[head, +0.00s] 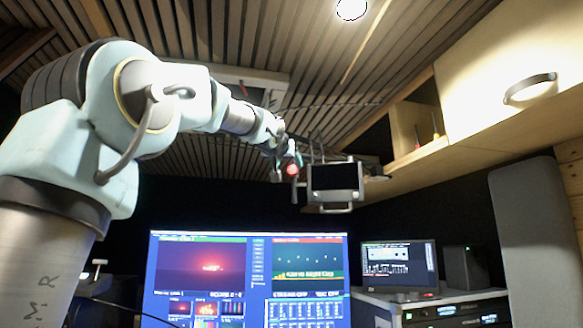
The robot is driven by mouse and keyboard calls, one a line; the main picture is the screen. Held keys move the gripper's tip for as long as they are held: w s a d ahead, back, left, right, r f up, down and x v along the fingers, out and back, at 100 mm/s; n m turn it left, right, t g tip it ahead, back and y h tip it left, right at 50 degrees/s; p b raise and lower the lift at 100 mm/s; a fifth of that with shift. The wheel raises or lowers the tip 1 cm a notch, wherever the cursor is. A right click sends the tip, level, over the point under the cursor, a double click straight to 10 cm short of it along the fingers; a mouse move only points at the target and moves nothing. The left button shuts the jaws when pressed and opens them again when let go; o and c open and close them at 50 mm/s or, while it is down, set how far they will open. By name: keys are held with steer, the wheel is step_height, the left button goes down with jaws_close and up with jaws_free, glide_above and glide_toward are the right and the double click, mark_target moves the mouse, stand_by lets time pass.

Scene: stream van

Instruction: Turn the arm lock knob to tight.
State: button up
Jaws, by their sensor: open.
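A small red knob (293,169) shows beside the left edge of a dark small screen (335,181) in a grey frame with a handle below. The screen hangs from an arm below the ceiling, and the red knob appears to be the arm lock knob. My arm reaches across from the left, and my gripper (286,160) is at the knob, small and far off in the view. It is open. Its fingers overlap the knob in the picture, and I cannot tell whether they touch it. Any marks for tight are too small to see.
A large lit monitor (250,278) stands below. A smaller monitor (399,265) sits on an equipment rack (455,308) at right. A wooden cabinet (500,80) with an open shelf hangs at upper right, near the screen. A grey panel (535,235) stands at far right.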

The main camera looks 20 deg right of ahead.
mark_target(292, 169)
steer(key=p+x, duration=0.2)
steer(key=x, duration=0.4)
steer(key=shift+r, duration=0.1)
steer(key=shift+w+d, duration=0.3)
steer(key=shift+w, duration=0.2)
steer(key=shift+c, duration=0.2)
jaws_close()
